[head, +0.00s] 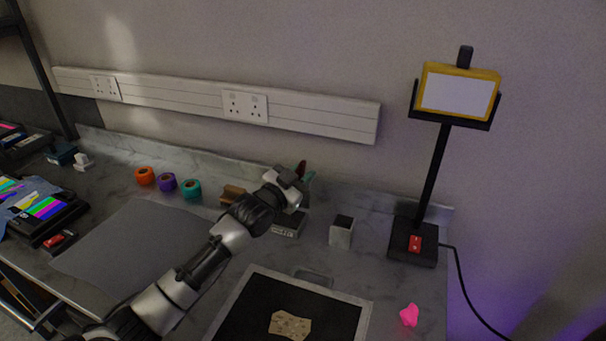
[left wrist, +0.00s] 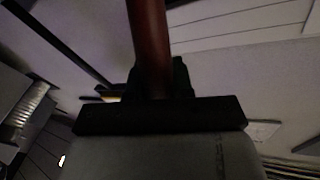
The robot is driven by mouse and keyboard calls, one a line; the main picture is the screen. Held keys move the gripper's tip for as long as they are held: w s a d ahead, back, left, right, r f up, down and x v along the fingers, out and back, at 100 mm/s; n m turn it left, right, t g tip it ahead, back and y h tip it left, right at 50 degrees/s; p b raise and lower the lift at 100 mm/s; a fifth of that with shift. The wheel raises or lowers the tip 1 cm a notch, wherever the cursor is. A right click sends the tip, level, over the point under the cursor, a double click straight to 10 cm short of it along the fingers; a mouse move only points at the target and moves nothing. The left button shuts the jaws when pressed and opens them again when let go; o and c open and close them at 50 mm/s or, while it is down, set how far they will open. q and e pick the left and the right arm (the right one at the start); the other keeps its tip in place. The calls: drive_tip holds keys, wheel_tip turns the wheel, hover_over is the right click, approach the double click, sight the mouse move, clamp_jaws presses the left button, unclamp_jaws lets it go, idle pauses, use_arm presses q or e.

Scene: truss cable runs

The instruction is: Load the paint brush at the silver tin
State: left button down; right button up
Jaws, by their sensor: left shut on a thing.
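My left gripper (head: 294,186) is above the back of the worktop, its jaws mostly hidden by my own wrist. In the left wrist view the left gripper (left wrist: 158,82) is shut on a reddish-brown round handle, which I take for the paint brush (left wrist: 150,40). The bristles cannot be made out. A brown tip of it seems to show just behind the gripper in the head view (head: 301,168). A small silver-grey square container with a dark top, likely the silver tin (head: 341,237), stands upright to the right of the gripper, apart from it. My right gripper is not in view.
A pale box (head: 289,224) lies under my left wrist. A black framed panel (head: 255,318) with a tan piece (head: 290,325) is in front. A lamp stand (head: 432,180) and a pink lump (head: 409,315) are at right. Tape rolls (head: 166,187) and a grey mat (head: 130,245) lie left.

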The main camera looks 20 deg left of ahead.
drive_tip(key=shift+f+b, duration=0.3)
drive_tip(key=shift+b, duration=0.05)
idle(1.1)
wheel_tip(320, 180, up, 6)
drive_tip(key=p, duration=0.6)
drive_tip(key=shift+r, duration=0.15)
idle(0.4)
